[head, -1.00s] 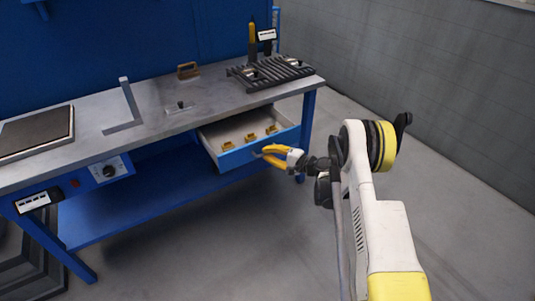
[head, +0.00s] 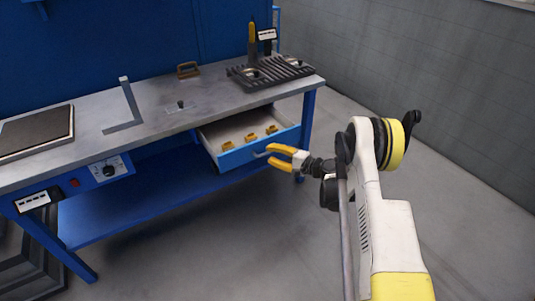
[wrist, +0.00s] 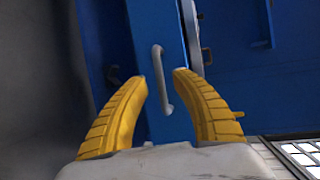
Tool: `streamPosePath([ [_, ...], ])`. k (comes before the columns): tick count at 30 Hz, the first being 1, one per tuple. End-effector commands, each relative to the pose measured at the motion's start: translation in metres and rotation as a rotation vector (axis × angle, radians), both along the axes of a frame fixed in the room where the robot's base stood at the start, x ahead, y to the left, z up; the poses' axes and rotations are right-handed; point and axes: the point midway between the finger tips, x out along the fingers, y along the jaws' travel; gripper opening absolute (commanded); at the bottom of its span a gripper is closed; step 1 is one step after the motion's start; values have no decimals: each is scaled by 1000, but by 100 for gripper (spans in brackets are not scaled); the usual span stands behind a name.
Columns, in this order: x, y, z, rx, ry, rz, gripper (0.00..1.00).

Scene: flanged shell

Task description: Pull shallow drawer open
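The shallow drawer (head: 258,148) stands out from under the right part of the workbench, its inside showing. Its blue front carries a grey bar handle (head: 262,154), which also shows in the wrist view (wrist: 162,80). My gripper (head: 269,157) has yellow fingers and is just in front of the drawer front. In the wrist view the fingers (wrist: 160,78) are spread apart, with the handle between and slightly beyond their tips. No contact with the handle is visible.
Several small yellow pieces (head: 252,138) lie in the drawer. The workbench top (head: 150,125) bears a slotted rack (head: 268,72), a metal square (head: 128,106) and a dark plate (head: 38,133). The floor (head: 250,250) in front of the drawer is clear.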

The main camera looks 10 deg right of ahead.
Motion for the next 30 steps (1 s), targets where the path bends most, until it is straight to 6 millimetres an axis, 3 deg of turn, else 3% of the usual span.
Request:
streamPosePath([
  [6, -38, -34, 10, 1, 1, -3, 32],
  [13, -65, -57, 16, 0, 0, -1, 32],
  [30, -72, -62, 18, 0, 0, 0, 32],
])
